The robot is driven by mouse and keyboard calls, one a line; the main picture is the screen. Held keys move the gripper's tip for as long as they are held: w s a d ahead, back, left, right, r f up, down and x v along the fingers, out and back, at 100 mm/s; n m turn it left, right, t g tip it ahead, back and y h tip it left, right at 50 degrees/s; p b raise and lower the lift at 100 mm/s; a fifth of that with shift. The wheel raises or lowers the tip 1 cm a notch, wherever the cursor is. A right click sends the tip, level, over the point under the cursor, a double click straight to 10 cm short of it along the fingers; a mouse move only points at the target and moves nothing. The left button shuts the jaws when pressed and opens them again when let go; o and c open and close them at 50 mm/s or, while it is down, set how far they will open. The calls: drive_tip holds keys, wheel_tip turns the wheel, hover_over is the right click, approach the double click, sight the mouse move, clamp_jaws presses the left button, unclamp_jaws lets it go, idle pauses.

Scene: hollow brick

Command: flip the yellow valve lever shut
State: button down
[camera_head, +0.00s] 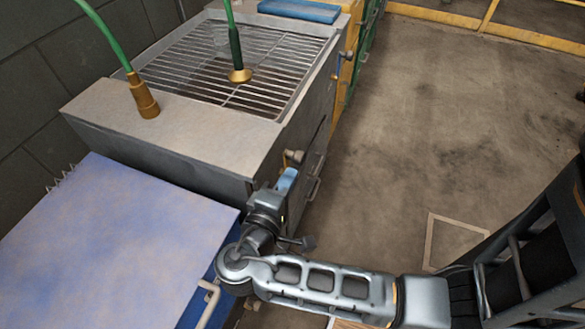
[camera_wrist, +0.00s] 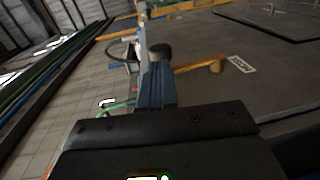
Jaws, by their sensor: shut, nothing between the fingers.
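In the wrist view, an ochre-yellow bar with a stubby round end (camera_wrist: 205,66), which looks like the valve lever, sticks out to the right from behind my fingers. My gripper (camera_wrist: 158,78) is shut and empty, its blue fingers together. In the head view, my gripper (camera_head: 287,180) is beside the front side of the metal grill-topped unit, just below a small brownish knob fitting (camera_head: 294,157). The lever's inner end is hidden behind my fingers, and I cannot tell whether they touch it. A dark rounded piece shows at the fingertips in the wrist view.
The grill-topped unit (camera_head: 190,143) carries green hoses with brass ends. A blue-topped cabinet (camera_head: 110,245) with a pale handle (camera_head: 208,300) stands left of my arm. A second side fitting (camera_head: 346,55) is farther back. Concrete floor (camera_head: 430,130) to the right is open.

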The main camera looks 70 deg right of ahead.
drive_tip(key=shift+d+f, duration=0.2)
drive_tip(key=shift+d, duration=1.2)
